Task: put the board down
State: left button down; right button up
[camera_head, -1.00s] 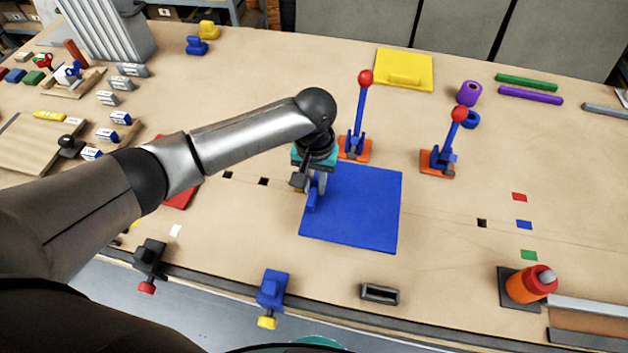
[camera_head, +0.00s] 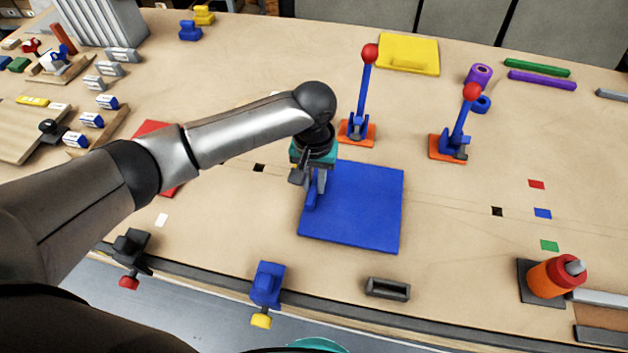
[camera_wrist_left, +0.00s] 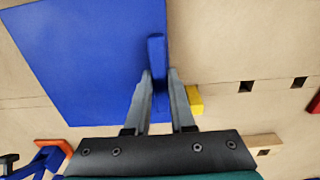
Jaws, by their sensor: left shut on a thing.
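The blue board (camera_head: 358,205) is a flat square with a raised blue grip near its left edge. It lies flat on or just above the wooden table; I cannot tell if it touches. My left gripper (camera_head: 315,190) is over the board's left side, shut on its grip. In the left wrist view the board (camera_wrist_left: 85,55) fills the upper left, and the two grey fingers of the left gripper (camera_wrist_left: 157,82) stand on either side of the blue grip. My right gripper is not in view.
Two orange-based clamps with red-knobbed blue levers (camera_head: 359,130) (camera_head: 455,145) stand behind the board. A yellow board (camera_head: 420,54) lies farther back. A red board (camera_head: 155,128) is partly hidden behind my arm. A blue edge clamp (camera_head: 267,285) and grey block (camera_head: 388,289) are in front.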

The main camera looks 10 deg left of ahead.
pick_arm(q)
jog(key=shift+f, duration=0.6)
jog(key=c, duration=0.7)
grip_release()
notch_tip(320, 180, up, 15)
jog(key=shift+r+p, duration=0.1)
jog(key=shift+p, duration=0.45)
